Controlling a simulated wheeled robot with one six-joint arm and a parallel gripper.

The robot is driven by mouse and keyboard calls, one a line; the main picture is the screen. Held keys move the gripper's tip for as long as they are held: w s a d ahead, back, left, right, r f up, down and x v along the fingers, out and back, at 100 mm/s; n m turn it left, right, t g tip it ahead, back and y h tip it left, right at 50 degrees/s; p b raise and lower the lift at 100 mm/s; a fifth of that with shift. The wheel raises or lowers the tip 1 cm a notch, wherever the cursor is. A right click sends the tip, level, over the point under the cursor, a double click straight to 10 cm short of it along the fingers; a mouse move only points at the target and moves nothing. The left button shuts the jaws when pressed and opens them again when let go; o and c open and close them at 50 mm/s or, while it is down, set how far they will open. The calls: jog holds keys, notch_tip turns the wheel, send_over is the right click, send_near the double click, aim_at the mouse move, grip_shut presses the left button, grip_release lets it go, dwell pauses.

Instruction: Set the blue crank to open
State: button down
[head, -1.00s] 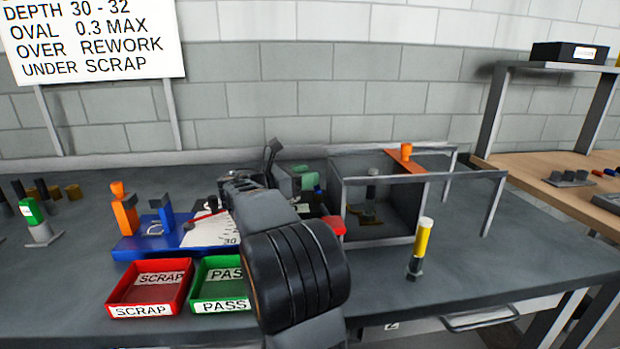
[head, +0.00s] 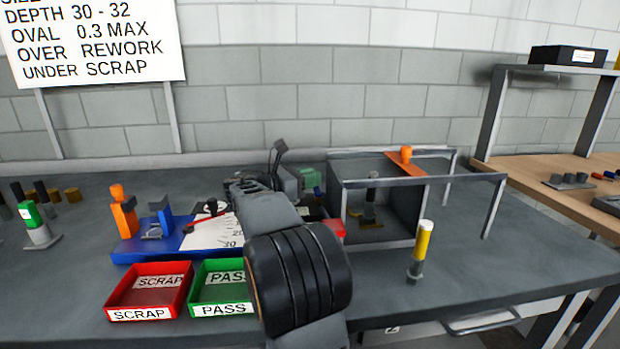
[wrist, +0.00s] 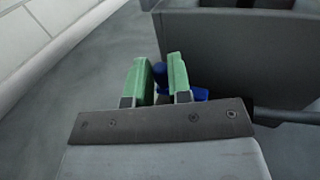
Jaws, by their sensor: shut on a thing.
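The blue crank (wrist: 160,72) shows in the wrist view as a small blue knob between my gripper's fingers, with another blue part (wrist: 198,94) just right of the right finger. My gripper (wrist: 157,76) has green-padded fingers and is shut on the crank. The grey housing (wrist: 235,50) of a machine stands close behind and to the right of the fingers. In the head view my arm covers much of the machine area, and I cannot make out the blue crank there. The crank's setting cannot be read.
A blue gauge base (head: 150,250) with a white scale stands left of my arm. In front are a red SCRAP tray (head: 122,305) and a green PASS tray (head: 199,292).

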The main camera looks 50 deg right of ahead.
jog(key=shift+a+n+t, duration=0.1)
jog(key=shift+n+t, duration=0.2)
jog(key=shift+t, duration=0.2)
jog(key=n+t, duration=0.1)
jog(key=t, duration=0.1)
jog(key=shift+a+n+t+h, duration=0.3)
jog(key=shift+n+t+h, duration=0.1)
jog(key=n+t, duration=0.1)
jog(key=t, duration=0.1)
jog(key=a+n+t, duration=0.1)
jog(key=t, duration=0.1)
jog(key=shift+f+n+b, duration=0.1)
jog(key=shift+n+b, duration=0.2)
jog(key=shift+n, duration=0.1)
jog(key=n+t+b, duration=0.1)
jog(key=n+t+y, duration=0.1)
jog(key=t, duration=0.1)
jog(key=n+t+b, duration=0.1)
jog(key=t, duration=0.1)
jog(key=shift+s+a+f+y+b, duration=0.1)
jog(key=shift+s+a+y+b, duration=0.2)
jog(key=shift+a+b, duration=0.1)
jog(key=shift+s+a+n+t+y+b, duration=0.15)
jog(key=shift+n+t+y+b, duration=0.3)
jog(key=shift+n+t+b, duration=0.3)
jog(key=shift+w+a+n+t+y+b, duration=0.15)
jog(key=shift+n+t+y+b, duration=0.35)
jog(key=shift+t, duration=0.45)
jog(key=shift+r, duration=0.2)
